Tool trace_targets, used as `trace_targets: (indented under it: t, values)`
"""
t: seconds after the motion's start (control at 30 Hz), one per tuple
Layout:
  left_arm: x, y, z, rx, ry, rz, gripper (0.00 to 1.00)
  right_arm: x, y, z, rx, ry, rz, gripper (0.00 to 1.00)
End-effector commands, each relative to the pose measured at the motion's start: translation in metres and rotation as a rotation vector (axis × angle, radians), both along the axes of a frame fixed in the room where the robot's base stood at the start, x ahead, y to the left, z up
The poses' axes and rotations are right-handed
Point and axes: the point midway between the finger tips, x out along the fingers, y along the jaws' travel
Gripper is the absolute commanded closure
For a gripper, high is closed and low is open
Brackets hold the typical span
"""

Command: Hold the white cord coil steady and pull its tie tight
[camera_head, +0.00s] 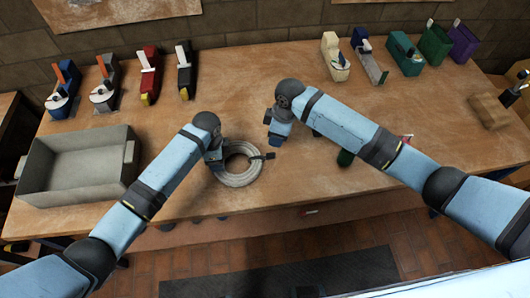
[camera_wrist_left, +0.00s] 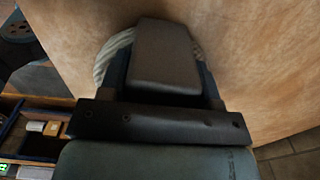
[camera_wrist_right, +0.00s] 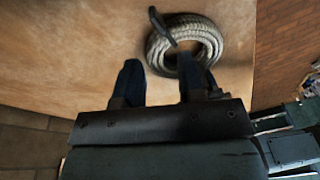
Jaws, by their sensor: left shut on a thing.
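The white cord coil (camera_head: 240,178) lies on the table near its front edge, between my two arms. Its dark tie (camera_head: 264,156) sticks out from the coil's right side; it also shows in the right wrist view (camera_wrist_right: 160,26). My left gripper (camera_head: 216,158) is shut on the coil's left side; in the left wrist view the coil (camera_wrist_left: 112,55) shows behind the fingers, which hide the grip itself. My right gripper (camera_head: 275,138) is above and to the right of the tie, apart from it. In the right wrist view its two fingers (camera_wrist_right: 162,80) stand apart with nothing between them.
A grey open bin (camera_head: 75,165) stands on the table's left. Several tape dispensers (camera_head: 150,75) line the back left, with more dispensers and coloured holders (camera_head: 405,53) at the back right. The table's middle back is clear.

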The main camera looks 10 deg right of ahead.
Motion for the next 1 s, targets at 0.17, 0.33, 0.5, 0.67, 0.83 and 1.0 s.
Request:
trace_targets:
  t: [0.17, 0.33, 0.5, 0.67, 0.83, 1.0]
  values:
    - [0.000, 0.000, 0.000, 0.000, 0.000, 0.000, 0.74, 0.000, -0.019, 0.002, 0.143, -0.053, 0.208, 0.64]
    - [0.000, 0.000, 0.000, 0.000, 0.000, 0.000, 0.74, 0.001, -0.027, 0.006, 0.218, -0.107, 0.326, 0.64]
    - [0.000, 0.000, 0.000, -0.001, 0.000, 0.000, 0.74, 0.001, -0.024, -0.004, 0.236, -0.119, 0.355, 0.64]
    - [0.000, 0.000, 0.000, -0.001, -0.001, 0.000, 0.74, 0.001, -0.013, -0.030, 0.236, -0.118, 0.354, 0.64]
    - [0.000, 0.000, 0.000, -0.001, -0.001, 0.000, 0.74, 0.001, 0.001, -0.062, 0.235, -0.119, 0.354, 0.64]
    - [0.000, 0.000, 0.000, 0.000, -0.001, 0.000, 0.74, 0.001, 0.011, -0.087, 0.235, -0.119, 0.353, 0.64]
